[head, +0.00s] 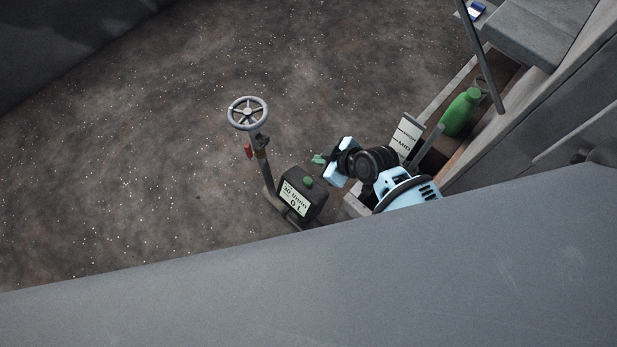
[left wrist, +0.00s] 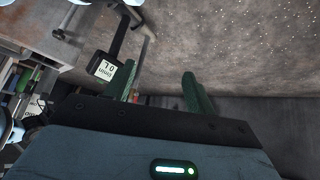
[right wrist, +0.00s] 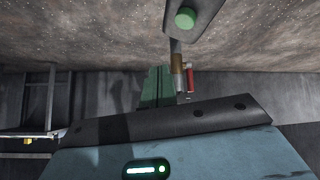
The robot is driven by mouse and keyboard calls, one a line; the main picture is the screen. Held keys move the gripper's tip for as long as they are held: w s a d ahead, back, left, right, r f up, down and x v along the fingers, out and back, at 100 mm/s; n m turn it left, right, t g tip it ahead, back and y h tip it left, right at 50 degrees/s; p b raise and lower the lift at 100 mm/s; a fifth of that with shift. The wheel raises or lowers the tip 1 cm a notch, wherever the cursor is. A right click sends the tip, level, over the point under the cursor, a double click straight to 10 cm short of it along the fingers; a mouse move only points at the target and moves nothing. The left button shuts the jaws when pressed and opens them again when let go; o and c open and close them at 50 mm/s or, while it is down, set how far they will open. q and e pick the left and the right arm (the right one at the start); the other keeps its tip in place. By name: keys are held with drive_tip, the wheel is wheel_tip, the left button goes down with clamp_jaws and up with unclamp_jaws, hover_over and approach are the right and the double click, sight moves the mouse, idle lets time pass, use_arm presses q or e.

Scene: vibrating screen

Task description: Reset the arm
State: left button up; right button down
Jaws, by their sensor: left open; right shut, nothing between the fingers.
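My left gripper is hidden in the head view. In the left wrist view its green fingers (left wrist: 162,92) are apart with nothing held between them. The display box (left wrist: 105,67) shows there beyond the fingers, to the left.
A pipe carries a grey handwheel (head: 248,113) and a red lever (head: 248,151). A green bottle (head: 461,112) stands in a shelf at the right, near a MID label (head: 405,136). A large grey surface (head: 330,280) fills the foreground. The brown speckled area (head: 120,150) is clear.

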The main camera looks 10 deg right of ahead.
idle(0.3)
drive_tip(key=s+d+f+m+h, duration=0.1)
drive_tip(key=s+d+f+m, duration=0.1)
drive_tip(key=s, duration=0.8)
drive_tip(key=s+d+f+m+h, duration=0.1)
drive_tip(key=s+d+m, duration=0.1)
drive_tip(key=s, duration=0.8)
drive_tip(key=s+d+f+m+h, duration=0.1)
drive_tip(key=s+f+m, duration=0.15)
drive_tip(key=s, duration=0.75)
drive_tip(key=s+d+r+m, duration=0.25)
drive_tip(key=s+r, duration=0.25)
drive_tip(key=s, duration=0.5)
use_arm(q)
drive_tip(key=w+r+t+p, duration=0.1)
drive_tip(key=w+r+p, duration=0.2)
drive_tip(key=r+p, duration=1.2)
drive_tip(key=shift+a+r+t+p, duration=0.15)
drive_tip(key=shift+r+t+p, duration=0.25)
drive_tip(key=shift+p, duration=0.15)
use_arm(e)
drive_tip(key=w+r+t, duration=0.1)
drive_tip(key=w+r, duration=0.2)
drive_tip(key=r, duration=0.5)
drive_tip(key=w+r+t, duration=0.1)
drive_tip(key=w+r, duration=0.3)
drive_tip(key=r, duration=0.4)
drive_tip(key=shift+w+d+n+h, duration=0.2)
drive_tip(key=shift+d+n+h, duration=0.1)
drive_tip(key=shift+d+n, duration=0.1)
